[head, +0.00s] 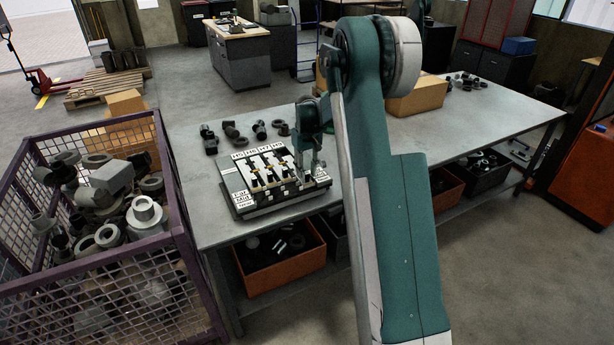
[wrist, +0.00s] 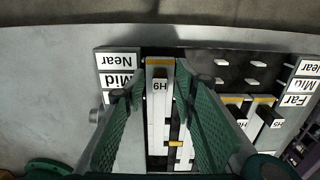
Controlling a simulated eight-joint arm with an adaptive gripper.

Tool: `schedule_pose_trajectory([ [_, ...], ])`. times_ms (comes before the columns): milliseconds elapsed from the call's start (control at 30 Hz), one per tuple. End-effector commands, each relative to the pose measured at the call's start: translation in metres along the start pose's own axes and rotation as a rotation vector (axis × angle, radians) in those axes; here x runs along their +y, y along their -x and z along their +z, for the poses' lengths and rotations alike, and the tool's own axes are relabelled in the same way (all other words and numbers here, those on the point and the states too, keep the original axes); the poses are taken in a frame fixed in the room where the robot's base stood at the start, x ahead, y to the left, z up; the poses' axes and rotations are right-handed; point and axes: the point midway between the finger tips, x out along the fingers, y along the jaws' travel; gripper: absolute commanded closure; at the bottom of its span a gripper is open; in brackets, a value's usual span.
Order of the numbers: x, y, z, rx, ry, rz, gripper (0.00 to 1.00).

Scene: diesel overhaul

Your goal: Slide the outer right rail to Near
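A dark panel (head: 282,199) with several white rails sits on the workbench. The outer right rail, marked H9 (wrist: 159,110), is white with an orange band at its end. In the wrist view, which shows the panel upside down, that band is level with the Near label (wrist: 117,60); the Mid label (wrist: 117,79) is below it. My gripper (wrist: 160,78) straddles this rail, one green finger on each side, with visible gaps. The rail's lower part is partly hidden. In the head view my gripper (head: 311,168) is at the panel's right side, where it hides the rail.
Neighbouring rails (wrist: 259,115) have their orange bands level with the Far label (wrist: 296,100). Dark metal parts (head: 233,131) lie behind the panel. A mesh cage of parts (head: 178,190) stands left of the workbench (head: 430,125). The bench right of my arm is mostly clear.

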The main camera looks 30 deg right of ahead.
Motion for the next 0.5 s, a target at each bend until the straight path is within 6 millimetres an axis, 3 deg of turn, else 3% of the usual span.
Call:
schedule_pose_trajectory([
  [500,0.0,0.078,0.001,-0.001,0.0,0.0,0.72],
])
